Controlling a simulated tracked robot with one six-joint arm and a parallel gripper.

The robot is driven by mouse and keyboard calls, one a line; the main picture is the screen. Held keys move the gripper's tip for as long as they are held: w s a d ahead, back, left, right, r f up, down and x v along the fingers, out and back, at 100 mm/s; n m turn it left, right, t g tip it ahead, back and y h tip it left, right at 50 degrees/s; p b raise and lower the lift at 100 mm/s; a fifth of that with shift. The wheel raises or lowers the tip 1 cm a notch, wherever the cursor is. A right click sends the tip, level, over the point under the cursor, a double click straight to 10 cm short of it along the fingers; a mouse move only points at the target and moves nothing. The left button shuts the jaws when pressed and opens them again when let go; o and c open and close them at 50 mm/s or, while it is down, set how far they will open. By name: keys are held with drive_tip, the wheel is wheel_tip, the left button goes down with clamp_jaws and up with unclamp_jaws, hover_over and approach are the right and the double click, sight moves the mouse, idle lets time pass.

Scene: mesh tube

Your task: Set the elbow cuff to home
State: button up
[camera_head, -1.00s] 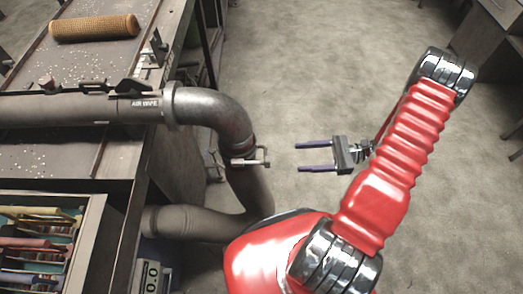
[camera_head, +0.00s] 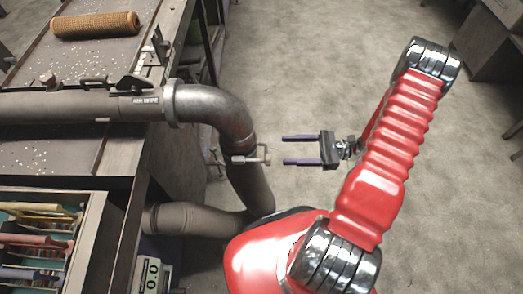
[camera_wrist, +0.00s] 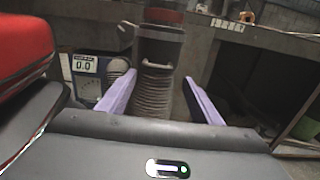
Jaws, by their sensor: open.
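The elbow cuff (camera_head: 247,141) is a band around the lower end of the grey metal elbow pipe (camera_head: 220,103), with a small metal lever handle (camera_head: 262,155) sticking out to the right. My gripper (camera_head: 285,150) is open, its two purple fingers pointing left at the handle. A small gap seems to remain between fingertips and handle. In the wrist view my gripper's fingers (camera_wrist: 158,98) stand either side of the ribbed hose (camera_wrist: 155,88), with a grey collar (camera_wrist: 159,45) and a dark red band above. The cuff's markings cannot be read.
A bench (camera_head: 115,165) with a long horizontal pipe labelled "AIR SWPE" and a brown roller (camera_head: 95,25) fills the left. A drawer of files and a meter reading 0.0 (camera_wrist: 85,64) sit below. The floor right of the elbow is clear.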

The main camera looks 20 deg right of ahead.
sight(265, 149)
drive_tip(key=x, duration=0.9)
drive_tip(key=shift+c, duration=0.2)
